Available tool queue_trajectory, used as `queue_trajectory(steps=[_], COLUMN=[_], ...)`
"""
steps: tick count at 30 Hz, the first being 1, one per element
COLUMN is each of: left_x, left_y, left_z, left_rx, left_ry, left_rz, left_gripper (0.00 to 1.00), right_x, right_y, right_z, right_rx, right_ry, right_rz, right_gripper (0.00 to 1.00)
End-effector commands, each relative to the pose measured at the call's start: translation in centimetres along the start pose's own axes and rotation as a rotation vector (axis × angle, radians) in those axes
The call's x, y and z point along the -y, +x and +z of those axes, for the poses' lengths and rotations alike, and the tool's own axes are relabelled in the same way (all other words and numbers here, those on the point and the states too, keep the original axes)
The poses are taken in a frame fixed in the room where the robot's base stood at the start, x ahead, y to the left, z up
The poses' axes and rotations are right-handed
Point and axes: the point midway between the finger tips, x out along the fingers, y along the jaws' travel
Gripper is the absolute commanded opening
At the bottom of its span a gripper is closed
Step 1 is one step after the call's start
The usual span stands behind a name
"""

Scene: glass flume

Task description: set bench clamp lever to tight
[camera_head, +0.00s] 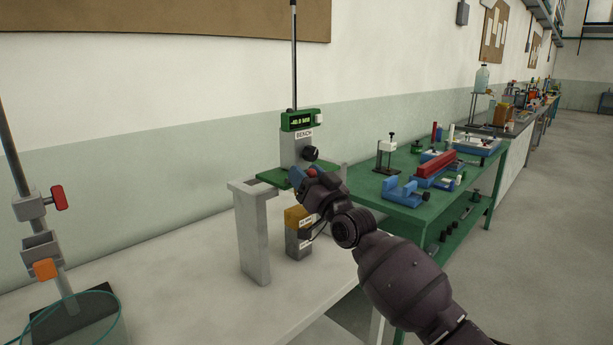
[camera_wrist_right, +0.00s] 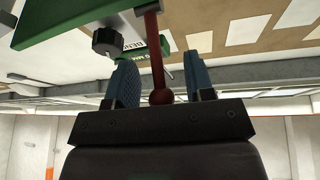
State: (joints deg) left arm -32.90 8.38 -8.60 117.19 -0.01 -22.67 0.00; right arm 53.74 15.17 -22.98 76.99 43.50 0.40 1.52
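The bench gauge stand (camera_head: 297,150) has a pale post, a label reading BENCH, a green display (camera_head: 298,121) and a black knob (camera_head: 310,154), which also shows in the right wrist view (camera_wrist_right: 106,41). Its green plate (camera_head: 271,177) rests at the grey support. A dark red lever (camera_wrist_right: 155,55) with a ball end (camera_wrist_right: 161,97) hangs between the blue fingers of my right gripper (camera_wrist_right: 163,82). The fingers are open, with gaps visible on both sides of the lever. In the head view my right gripper (camera_head: 303,177) is at the plate's front edge and mostly hides the lever. My left gripper is not in view.
A grey support block (camera_head: 252,235) stands on the pale bench under the plate, with a yellow-topped block (camera_head: 298,217) beside it. A clamp stand with red (camera_head: 59,197) and orange knobs is at left. A green table (camera_head: 380,193) with blue fixtures stands at right.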

Motion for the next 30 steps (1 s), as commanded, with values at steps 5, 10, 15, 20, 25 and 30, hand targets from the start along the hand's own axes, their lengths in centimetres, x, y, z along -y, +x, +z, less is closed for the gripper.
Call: queue_trajectory(steps=[5, 10, 15, 20, 25, 30], left_x=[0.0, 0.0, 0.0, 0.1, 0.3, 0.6], left_y=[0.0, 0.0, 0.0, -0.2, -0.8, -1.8], left_z=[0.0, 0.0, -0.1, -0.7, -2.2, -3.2], left_rx=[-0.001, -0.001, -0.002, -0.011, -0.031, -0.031], left_ry=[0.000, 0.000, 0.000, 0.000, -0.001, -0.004], left_rz=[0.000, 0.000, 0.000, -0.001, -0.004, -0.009], left_gripper=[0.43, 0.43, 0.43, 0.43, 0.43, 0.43], right_x=[0.0, 0.0, 0.0, 0.1, 0.2, 0.5], right_y=[0.0, 0.0, 0.0, 0.1, 0.5, 1.2], right_z=[0.0, 0.0, 0.0, -0.3, -1.0, -1.7], right_rx=[0.000, 0.000, 0.001, 0.017, 0.072, 0.176], right_ry=[0.000, 0.000, 0.000, -0.004, -0.014, -0.031], right_rz=[0.000, 0.000, 0.000, 0.002, 0.009, 0.023], right_gripper=[0.23, 0.00, 0.00, 0.00, 0.00, 0.00])
